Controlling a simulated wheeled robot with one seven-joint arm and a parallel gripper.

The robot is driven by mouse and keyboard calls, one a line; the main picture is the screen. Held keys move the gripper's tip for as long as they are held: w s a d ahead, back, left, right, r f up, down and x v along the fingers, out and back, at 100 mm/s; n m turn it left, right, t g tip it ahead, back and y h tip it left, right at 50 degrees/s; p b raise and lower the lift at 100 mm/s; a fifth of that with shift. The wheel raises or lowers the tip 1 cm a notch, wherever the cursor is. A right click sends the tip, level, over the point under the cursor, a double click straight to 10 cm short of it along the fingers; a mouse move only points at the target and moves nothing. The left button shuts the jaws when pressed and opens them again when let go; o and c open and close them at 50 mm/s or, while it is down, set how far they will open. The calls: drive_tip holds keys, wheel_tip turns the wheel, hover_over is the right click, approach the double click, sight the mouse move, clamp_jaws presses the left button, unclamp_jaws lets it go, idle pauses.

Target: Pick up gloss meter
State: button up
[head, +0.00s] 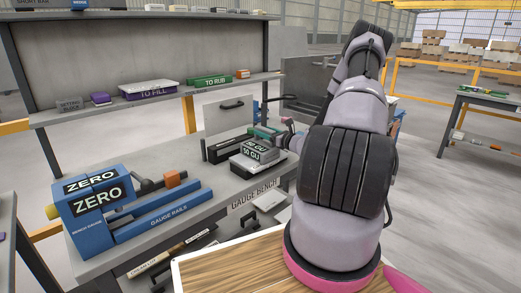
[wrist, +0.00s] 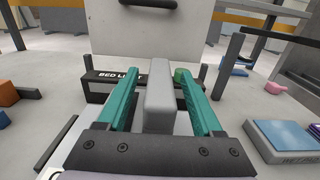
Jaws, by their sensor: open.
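A light grey box with dark labels reading "50 GU" (head: 258,152), which looks like the gloss meter, sits on the gauge bench in the head view. In the wrist view a plain grey block (wrist: 159,100), seemingly part of it, stands between my fingers. My gripper (wrist: 160,70) is open, with one teal finger on each side of the block and a visible gap on both sides. In the head view my gripper (head: 264,132) is small and partly hidden beside the box. The lower part of the block is hidden by my gripper body.
A black block marked "BED LI..." (wrist: 103,86) lies just behind the fingers. A blue ZERO gauge with rails (head: 155,218) fills the bench's left. A panel with a handle (head: 228,112) stands behind. A shelf (head: 160,100) with labelled blocks overhangs the back. A blue-topped block (wrist: 284,137) sits right.

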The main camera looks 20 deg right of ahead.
clamp_jaws()
idle(1.4)
